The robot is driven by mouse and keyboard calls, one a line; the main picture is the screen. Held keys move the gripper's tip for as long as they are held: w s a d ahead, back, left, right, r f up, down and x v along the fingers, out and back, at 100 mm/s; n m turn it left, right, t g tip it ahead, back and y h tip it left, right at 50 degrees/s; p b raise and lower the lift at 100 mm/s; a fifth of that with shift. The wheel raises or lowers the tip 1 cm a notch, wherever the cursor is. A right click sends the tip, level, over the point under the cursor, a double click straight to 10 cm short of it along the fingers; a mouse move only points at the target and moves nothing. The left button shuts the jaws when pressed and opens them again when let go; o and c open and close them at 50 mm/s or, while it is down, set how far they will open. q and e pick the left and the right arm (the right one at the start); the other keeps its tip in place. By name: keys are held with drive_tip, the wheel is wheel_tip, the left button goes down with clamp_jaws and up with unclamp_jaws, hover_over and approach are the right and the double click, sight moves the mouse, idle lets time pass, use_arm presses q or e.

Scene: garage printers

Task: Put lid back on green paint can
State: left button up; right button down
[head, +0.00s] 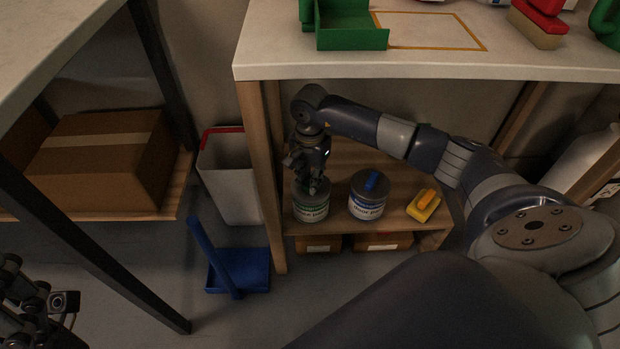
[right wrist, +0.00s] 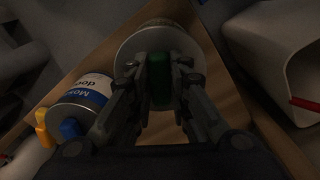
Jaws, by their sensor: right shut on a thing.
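The green paint can (head: 311,209) stands on the lower wooden shelf, under the white worktop. Its lid, a grey disc with a green knob, is at the can's top; in the right wrist view the lid (right wrist: 133,47) shows behind my fingers. My right gripper (head: 315,186) points down over the can and is shut on the green knob (right wrist: 159,78). The lid looks in line with the can, but I cannot tell whether it is fully seated. My left gripper (head: 38,305) is at the lower left, away from the shelf; its fingertips are unclear.
A blue-labelled can (head: 366,206) with a blue knob stands right of the green can, and a yellow brush-like item (head: 424,206) lies beyond it. A shelf post (head: 262,180) and a grey bin (head: 228,180) are to the left. A blue dustpan (head: 240,272) lies on the floor.

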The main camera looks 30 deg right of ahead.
idle(0.8)
drive_tip(key=c, duration=1.4)
unclamp_jaws()
drive_tip(key=o, duration=0.5)
drive_tip(key=shift+c, duration=0.2)
